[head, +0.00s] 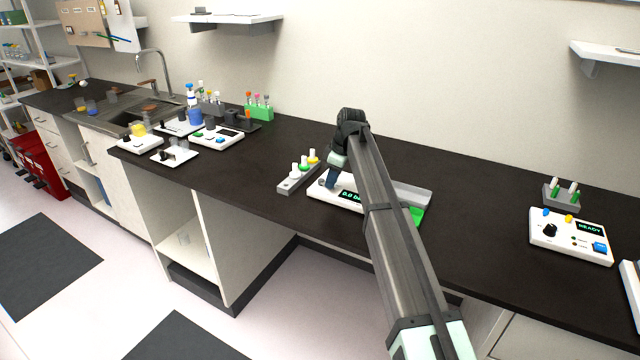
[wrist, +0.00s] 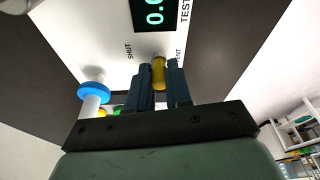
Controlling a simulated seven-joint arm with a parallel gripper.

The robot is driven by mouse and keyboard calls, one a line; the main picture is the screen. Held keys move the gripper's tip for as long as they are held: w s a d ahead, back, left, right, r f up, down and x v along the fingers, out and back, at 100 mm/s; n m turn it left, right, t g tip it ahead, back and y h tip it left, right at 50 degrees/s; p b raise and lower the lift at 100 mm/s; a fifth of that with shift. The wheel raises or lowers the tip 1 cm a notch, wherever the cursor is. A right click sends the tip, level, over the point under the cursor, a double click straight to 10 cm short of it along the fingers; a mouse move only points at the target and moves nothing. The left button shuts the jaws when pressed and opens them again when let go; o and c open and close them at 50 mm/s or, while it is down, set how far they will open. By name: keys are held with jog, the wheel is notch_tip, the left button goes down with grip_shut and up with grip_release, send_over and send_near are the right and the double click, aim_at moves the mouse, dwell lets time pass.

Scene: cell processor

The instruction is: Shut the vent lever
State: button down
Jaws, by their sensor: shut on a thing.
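The vent lever (wrist: 159,74) is a small yellow piece on a white panel (wrist: 95,30), in the wrist view. The panel bears the label SHUT to the lever's left and a partly covered label, ending in ENT, to its right. My gripper (wrist: 160,82) is shut on the lever, one dark blue finger on each side. The lever stands between the two labels; its exact setting is unclear. In the head view my gripper (head: 331,181) is down at the left end of the white device (head: 322,193), and my arm covers much of it.
A dark display (wrist: 157,10) showing 0.0 lies above the lever. A blue-collared white post (wrist: 93,93) stands left of the fingers. In the head view, a grey rack (head: 292,182) with coloured caps stands close left of the device. A READY device (head: 560,240) sits far right.

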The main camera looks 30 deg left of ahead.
aim_at(335, 188)
jog(key=shift+w+n, duration=0.15)
jog(key=shift+n, duration=0.15)
jog(key=shift+w+n+g, duration=0.25)
jog(key=shift+w+n, duration=0.1)
jog(key=shift+n, duration=0.5)
jog(key=shift+w+n+g, duration=0.25)
jog(key=shift+w+n, duration=0.05)
jog(key=shift+n, duration=0.55)
jog(key=c, duration=1)
grip_release()
jog(key=shift+d, duration=0.15)
jog(key=shift+c, duration=0.2)
jog(key=shift+r, duration=0.1)
jog(key=shift+r, duration=2.9)
